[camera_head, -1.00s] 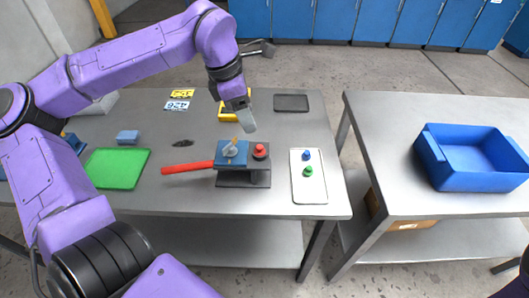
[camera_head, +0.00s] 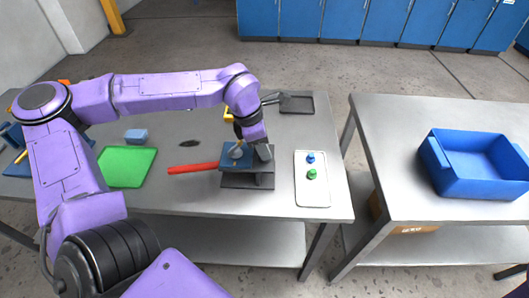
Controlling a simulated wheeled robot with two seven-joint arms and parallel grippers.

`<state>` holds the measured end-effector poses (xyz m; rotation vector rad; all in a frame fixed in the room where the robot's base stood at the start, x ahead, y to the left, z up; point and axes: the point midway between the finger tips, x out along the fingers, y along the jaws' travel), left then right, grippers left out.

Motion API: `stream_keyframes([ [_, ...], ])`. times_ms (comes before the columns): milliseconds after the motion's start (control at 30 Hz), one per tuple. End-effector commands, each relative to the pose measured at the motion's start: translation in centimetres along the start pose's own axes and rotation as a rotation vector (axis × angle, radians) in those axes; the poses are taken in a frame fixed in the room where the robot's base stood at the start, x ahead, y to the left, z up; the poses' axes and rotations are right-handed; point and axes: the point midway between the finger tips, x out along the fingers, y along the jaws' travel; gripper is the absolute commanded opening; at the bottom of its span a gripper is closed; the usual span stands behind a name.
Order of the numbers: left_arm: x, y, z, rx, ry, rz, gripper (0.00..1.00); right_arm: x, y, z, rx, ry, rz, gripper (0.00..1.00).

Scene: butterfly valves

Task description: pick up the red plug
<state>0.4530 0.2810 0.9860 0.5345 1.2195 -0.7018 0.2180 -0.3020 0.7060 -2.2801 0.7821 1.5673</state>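The red plug does not show now; my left gripper (camera_head: 263,152) covers the spot where it stood on the dark valve block (camera_head: 248,181). The gripper points down there, at the right of the block's blue top (camera_head: 231,160). A grey finger shows, but its gap is hidden, so I cannot tell whether it is open or shut on the plug. The red valve handle (camera_head: 192,168) sticks out to the left of the block. My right gripper is out of view.
A white tray (camera_head: 313,192) with a blue plug (camera_head: 311,157) and a green plug (camera_head: 312,174) lies right of the block. A green mat (camera_head: 125,167) lies left. A blue bin (camera_head: 478,181) stands on the right table. A dark tray (camera_head: 297,103) lies behind.

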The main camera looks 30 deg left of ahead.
Motion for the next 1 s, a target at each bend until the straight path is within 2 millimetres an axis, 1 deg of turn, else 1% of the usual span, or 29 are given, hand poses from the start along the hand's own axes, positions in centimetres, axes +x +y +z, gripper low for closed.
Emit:
stream_keyframes([
  [33,0.0,0.0,0.0,0.000,0.000,-0.001,0.09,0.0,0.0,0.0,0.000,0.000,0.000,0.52],
  [67,0.0,0.0,0.0,0.000,0.001,-0.001,0.00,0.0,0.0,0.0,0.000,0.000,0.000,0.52],
  [433,0.1,-0.1,-0.1,-0.001,0.003,-0.003,0.00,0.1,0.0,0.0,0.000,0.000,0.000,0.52],
  [567,-0.5,0.0,0.1,-0.001,0.002,0.000,0.00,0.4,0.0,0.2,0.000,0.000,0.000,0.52],
  [667,-1.8,0.1,0.5,0.000,0.000,0.001,0.00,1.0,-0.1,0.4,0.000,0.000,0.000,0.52],
  [700,-2.6,0.1,0.8,0.000,-0.001,0.004,0.00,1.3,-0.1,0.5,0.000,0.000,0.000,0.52],
  [733,-3.4,-0.3,0.9,0.002,-0.003,0.003,0.00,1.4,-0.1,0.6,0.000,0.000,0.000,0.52],
  [767,-4.1,-0.9,0.8,0.002,-0.004,0.003,0.00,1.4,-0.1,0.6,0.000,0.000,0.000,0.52],
  [933,-9.1,-4.6,0.5,0.004,-0.005,0.005,0.00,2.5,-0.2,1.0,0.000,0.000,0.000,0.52],
  [1000,-10.0,-6.7,-0.2,0.004,-0.004,0.003,0.00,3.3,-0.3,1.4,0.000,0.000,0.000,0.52],
])
